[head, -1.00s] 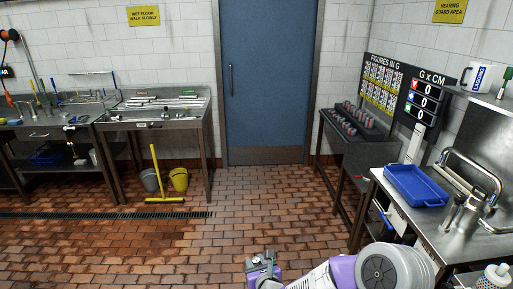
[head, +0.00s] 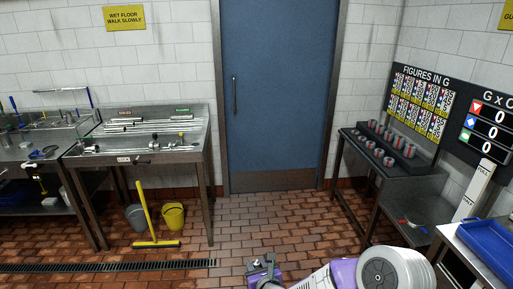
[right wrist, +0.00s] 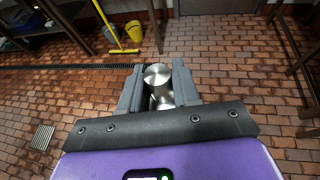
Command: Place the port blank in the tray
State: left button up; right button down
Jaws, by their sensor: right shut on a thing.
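My right gripper (head: 263,268) shows at the bottom middle of the head view, held out over the brick floor. In the right wrist view its fingers (right wrist: 158,92) are shut on a shiny round steel piece, the port blank (right wrist: 158,75), with a wide disc top and a narrower body below. The blank does not show clearly in the head view. A blue tray (head: 492,243) lies on the steel bench at the right edge of the head view, partly cut off. The gripper is well to the left of it. My left gripper is not in view.
At right a dark stand (head: 385,150) holds several red-and-grey cylinders below a figures board (head: 420,100). The floor (head: 265,215) toward the blue door is clear.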

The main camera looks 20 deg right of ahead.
aim_at(486, 242)
jog(key=z, duration=0.5)
jog(key=i, duration=1.35)
jog(key=z, duration=2)
jog(key=i, duration=1.3)
jog(key=z, duration=0.35)
